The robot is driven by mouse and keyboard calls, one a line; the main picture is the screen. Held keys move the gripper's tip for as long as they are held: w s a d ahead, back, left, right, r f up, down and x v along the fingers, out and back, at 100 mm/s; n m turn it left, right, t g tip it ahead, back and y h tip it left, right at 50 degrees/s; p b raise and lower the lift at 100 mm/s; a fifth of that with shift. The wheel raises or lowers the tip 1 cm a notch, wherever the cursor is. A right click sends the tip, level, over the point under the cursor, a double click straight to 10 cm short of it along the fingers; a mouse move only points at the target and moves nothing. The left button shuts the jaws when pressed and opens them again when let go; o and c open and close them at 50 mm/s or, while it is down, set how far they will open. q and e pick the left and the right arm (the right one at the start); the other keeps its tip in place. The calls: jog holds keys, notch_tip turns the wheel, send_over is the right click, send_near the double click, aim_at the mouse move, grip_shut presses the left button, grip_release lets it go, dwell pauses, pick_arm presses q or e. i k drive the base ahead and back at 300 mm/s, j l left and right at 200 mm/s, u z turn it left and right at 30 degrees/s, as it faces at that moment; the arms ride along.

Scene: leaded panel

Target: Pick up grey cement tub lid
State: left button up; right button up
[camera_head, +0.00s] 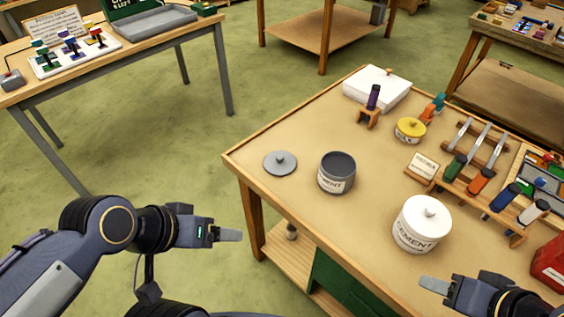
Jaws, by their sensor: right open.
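The grey cement tub lid (280,161) lies flat on the table, a round disc with a small knob on top. The open grey cement tub (337,174) stands upright just right of it, with dark contents. My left gripper (229,235) is off the table's left edge, below and left of the lid, and holds nothing visible; its finger gap cannot be made out. My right gripper (436,285) is open at the table's front, below the white cement tub (422,224) and away from the grey lid.
The white tub has its white lid on. A yellow-lidded tub (410,129), a white box (377,88), a small card (424,165) and a rack of handled tools (482,160) stand further right and back. A red can (552,264) is at the right edge. The table around the grey lid is clear.

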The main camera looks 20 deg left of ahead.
aim_at(280, 163)
jog(key=i+j+z, duration=0.2)
jog(key=j+z, duration=0.15)
jog(key=i+j+z, duration=0.1)
jog(key=j+z, duration=0.3)
jog(key=i+j+z, duration=0.1)
jog(key=j+z, duration=0.6)
jog(key=j, duration=0.2)
